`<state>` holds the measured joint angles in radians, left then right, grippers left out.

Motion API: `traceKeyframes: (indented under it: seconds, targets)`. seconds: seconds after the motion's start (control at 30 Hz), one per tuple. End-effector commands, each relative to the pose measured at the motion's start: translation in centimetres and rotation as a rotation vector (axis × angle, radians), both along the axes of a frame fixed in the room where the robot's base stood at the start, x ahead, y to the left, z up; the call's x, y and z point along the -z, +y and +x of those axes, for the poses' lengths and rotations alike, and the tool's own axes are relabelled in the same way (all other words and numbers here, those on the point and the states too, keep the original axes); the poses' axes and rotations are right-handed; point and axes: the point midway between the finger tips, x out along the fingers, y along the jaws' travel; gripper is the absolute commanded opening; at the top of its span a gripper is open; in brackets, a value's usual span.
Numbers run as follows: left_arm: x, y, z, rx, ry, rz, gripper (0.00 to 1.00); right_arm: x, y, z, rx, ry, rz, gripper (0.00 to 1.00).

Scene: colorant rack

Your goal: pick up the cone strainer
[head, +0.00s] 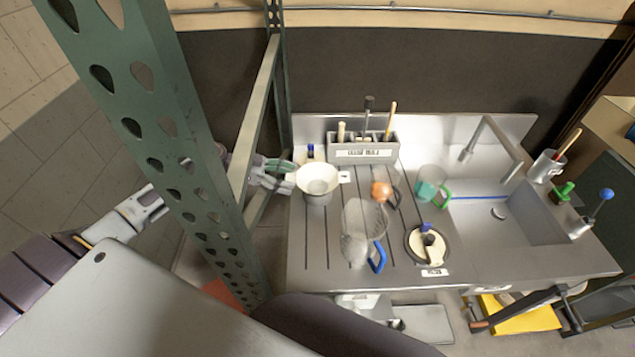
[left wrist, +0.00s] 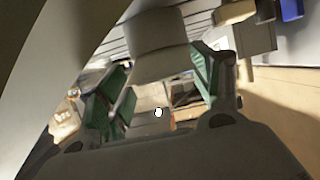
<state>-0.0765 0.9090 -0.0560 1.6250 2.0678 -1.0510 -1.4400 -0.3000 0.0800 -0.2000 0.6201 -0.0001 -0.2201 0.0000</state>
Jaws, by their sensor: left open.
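The cone strainer (head: 317,176) is a pale, round-rimmed funnel with a small tab at its right. It sits at the left end of the steel counter, on top of a grey metal vessel (head: 317,199). My left gripper (head: 288,172) reaches in from the left past the green post and is open beside the strainer's left rim. In the left wrist view its green-padded fingers (left wrist: 160,85) are apart, with a grey rounded body (left wrist: 158,58) in line between them. I cannot tell whether they touch it. My right gripper is not in view.
A perforated green post (head: 178,130) stands in front of my left arm. The steel counter (head: 315,262) also holds a tool caddy (head: 362,151), an orange vessel (head: 381,190), a clear jug (head: 360,240), a green-handled jug (head: 430,184) and a round dish (head: 415,238). A sink (head: 500,225) lies right.

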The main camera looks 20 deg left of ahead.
Motion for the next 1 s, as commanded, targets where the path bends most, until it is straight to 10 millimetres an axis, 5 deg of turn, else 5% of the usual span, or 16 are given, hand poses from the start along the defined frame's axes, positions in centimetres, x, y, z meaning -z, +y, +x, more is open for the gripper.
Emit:
traceKeyframes:
  seconds: [0.43, 0.73, 1.0]
  targets:
    - [0.04, -0.02, 0.02, 0.0, 0.0, 0.0, 0.65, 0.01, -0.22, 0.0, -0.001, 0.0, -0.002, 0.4]
    - [0.04, -0.01, 0.02, 0.0, 0.0, 0.0, 0.29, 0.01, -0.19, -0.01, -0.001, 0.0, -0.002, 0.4]
    - [0.03, -0.01, 0.02, 0.0, 0.0, 0.0, 0.29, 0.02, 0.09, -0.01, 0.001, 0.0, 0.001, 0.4]
